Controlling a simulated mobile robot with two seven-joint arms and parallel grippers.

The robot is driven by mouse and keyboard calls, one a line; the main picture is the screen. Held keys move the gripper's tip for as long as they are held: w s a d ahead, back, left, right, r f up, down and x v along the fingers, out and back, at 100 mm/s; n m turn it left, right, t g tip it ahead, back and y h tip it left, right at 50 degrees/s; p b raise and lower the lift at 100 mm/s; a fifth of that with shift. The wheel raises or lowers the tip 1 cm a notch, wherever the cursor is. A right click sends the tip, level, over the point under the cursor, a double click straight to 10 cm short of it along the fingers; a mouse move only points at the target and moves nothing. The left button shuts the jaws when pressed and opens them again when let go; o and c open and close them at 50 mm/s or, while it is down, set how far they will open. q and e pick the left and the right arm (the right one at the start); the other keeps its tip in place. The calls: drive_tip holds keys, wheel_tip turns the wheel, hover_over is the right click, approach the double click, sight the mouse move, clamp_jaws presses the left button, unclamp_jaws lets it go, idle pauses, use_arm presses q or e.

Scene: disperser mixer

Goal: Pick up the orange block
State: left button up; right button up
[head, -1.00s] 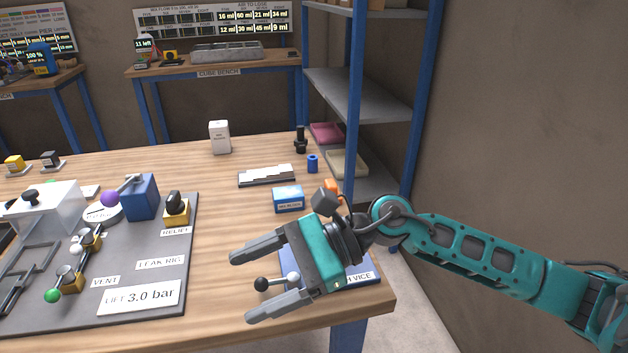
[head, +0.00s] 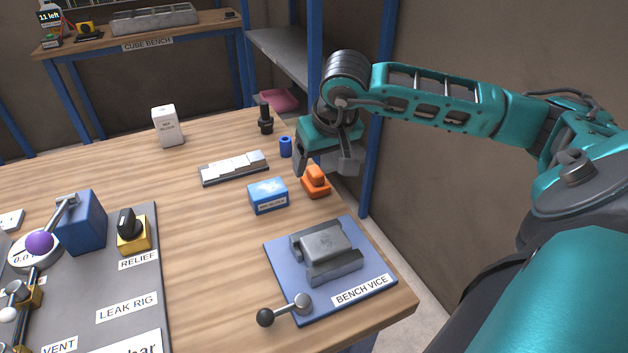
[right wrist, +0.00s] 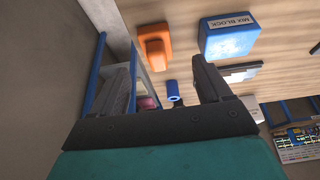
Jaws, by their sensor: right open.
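The orange block (head: 316,181) sits on the wooden table near its right edge, right of the blue mix block. It has a wider base and a smaller raised top. My right gripper (head: 328,174) is open and empty, fingers pointing down, over and just behind the orange block in the head view. In the right wrist view the orange block (right wrist: 155,46) lies beyond the spread fingers (right wrist: 168,75), not between them. I cannot tell the exact height of the fingers above it. My left gripper is not in view.
The blue mix block (head: 268,196) stands close left of the orange block. A small blue cylinder (head: 286,147) and a black upright part (head: 265,120) stand behind. The bench vice (head: 325,252) is in front. A shelf post (head: 314,100) rises behind the arm.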

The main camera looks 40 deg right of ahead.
sight(317, 171)
drive_tip(key=shift+d+x, duration=0.15)
drive_tip(key=shift+x, duration=1.65)
drive_tip(key=shift+d+x, duration=0.15)
drive_tip(key=shift+x, duration=1.6)
drive_tip(key=shift+w+r, duration=0.1)
drive_tip(key=shift+c, duration=0.4)
drive_tip(key=c, duration=1.1)
